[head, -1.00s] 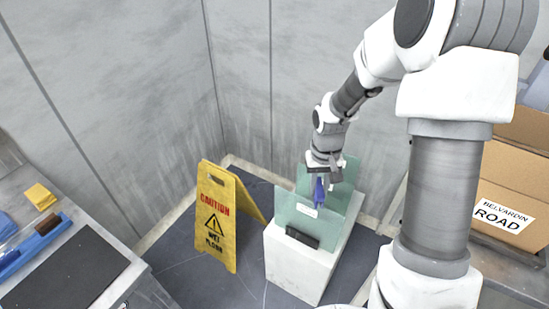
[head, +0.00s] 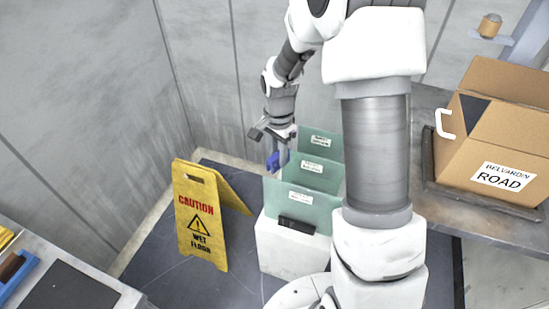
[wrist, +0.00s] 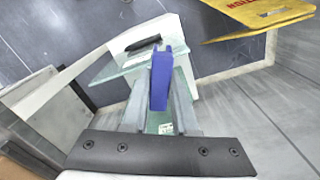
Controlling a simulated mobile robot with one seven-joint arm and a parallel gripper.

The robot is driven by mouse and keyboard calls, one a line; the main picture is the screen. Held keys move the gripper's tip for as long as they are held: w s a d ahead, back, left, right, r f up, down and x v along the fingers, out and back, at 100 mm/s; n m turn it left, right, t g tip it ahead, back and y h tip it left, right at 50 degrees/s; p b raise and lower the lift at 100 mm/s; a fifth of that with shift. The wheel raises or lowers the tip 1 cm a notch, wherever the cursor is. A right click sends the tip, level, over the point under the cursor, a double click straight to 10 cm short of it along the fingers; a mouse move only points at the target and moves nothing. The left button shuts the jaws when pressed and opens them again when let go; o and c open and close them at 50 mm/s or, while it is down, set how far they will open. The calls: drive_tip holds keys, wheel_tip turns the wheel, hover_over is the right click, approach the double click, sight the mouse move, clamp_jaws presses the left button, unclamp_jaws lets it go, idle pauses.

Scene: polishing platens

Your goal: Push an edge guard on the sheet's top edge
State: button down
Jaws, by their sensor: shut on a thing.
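Several greenish glass sheets stand upright one behind another in a white block (head: 285,247). The front sheet (head: 300,207), middle sheet (head: 316,175) and back sheet (head: 321,144) each carry a white label. My gripper (head: 279,150) is shut on a blue edge guard (head: 273,161), just left of the rear sheets in the head view. In the wrist view the blue guard (wrist: 161,78) sits between the two fingers (wrist: 160,105), over glass (wrist: 125,66). I cannot tell whether the guard touches a sheet.
A black piece (head: 297,224) rests at the foot of the front sheet. A yellow wet-floor sign (head: 200,222) stands to the left. Walls close in behind and left. A cardboard box (head: 497,180) sits on a bench at right; a worktop (head: 75,290) is at lower left.

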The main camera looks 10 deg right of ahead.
sight(275, 154)
drive_tip(key=w+f+m+b, duration=0.1)
drive_tip(key=m, duration=0.3)
drive_tip(key=w+m+b, duration=0.1)
drive_tip(key=m, duration=0.3)
drive_tip(key=f+m+b, duration=0.1)
drive_tip(key=m, duration=0.3)
drive_tip(key=shift+w+a+f+m+b, duration=0.1)
drive_tip(key=shift+w+f+m+b, duration=0.2)
drive_tip(key=shift+w+f+m, duration=0.1)
drive_tip(key=shift+f+b, duration=1.45)
drive_tip(key=shift+f, duration=0.45)
drive_tip(key=shift+f+b, duration=1.75)
drive_tip(key=shift+f, duration=1.25)
idle(1.3)
